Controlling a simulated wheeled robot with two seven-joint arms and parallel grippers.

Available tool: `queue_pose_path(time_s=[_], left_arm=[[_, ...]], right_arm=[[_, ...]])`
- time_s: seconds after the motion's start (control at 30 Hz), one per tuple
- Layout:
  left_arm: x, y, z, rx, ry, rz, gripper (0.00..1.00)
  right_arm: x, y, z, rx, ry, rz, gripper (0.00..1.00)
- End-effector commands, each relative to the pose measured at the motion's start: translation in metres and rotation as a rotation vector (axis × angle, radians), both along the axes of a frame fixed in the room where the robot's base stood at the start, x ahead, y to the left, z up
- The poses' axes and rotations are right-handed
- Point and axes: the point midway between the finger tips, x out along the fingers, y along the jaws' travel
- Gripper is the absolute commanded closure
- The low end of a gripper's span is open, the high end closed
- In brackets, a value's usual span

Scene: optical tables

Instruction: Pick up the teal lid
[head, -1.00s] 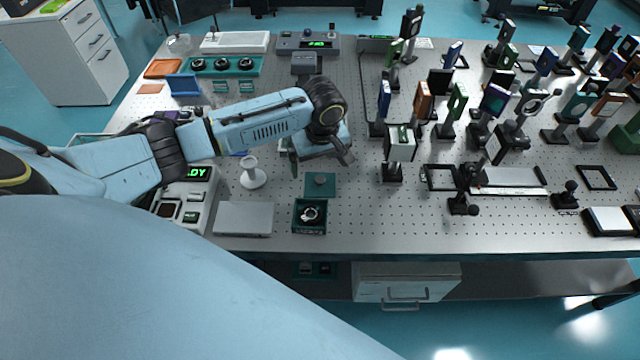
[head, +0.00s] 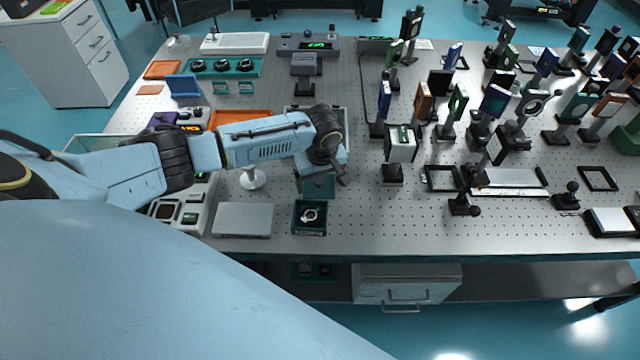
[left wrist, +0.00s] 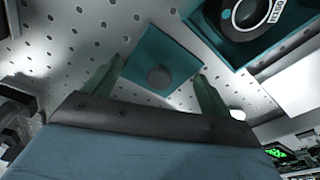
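The teal lid (head: 319,190) is a flat square lying on the perforated table top, just behind an open dark teal box (head: 310,230) with a ring-shaped part inside. My left gripper (head: 321,178) is over the lid and hides its far part in the head view. In the left wrist view the lid (left wrist: 162,47) and its round grey knob (left wrist: 158,77) show between the two green fingers of the left gripper (left wrist: 160,72). The fingers are apart, with nothing held. Whether they are level with the knob I cannot tell. My right gripper is not in view.
A grey flat plate (head: 243,219) lies left of the box, with a white stand (head: 252,179) behind it, partly hidden by my arm. Mounted optics, including a white cube on a post (head: 400,144), stand to the right. The table is clear just right of the lid.

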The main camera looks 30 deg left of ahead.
Motion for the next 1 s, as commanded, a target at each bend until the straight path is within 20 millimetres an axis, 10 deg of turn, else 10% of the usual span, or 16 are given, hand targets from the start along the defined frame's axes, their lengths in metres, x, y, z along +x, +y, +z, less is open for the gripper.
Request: queue_pose_path(time_s=[0.57, 1.0], left_arm=[[-0.002, 0.000, -0.002, 0.001, 0.005, 0.001, 0.97], [-0.002, 0.001, 0.014, 0.001, 0.004, 0.000, 0.97]], right_arm=[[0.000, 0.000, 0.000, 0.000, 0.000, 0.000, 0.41], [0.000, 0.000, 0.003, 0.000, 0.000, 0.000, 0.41]])
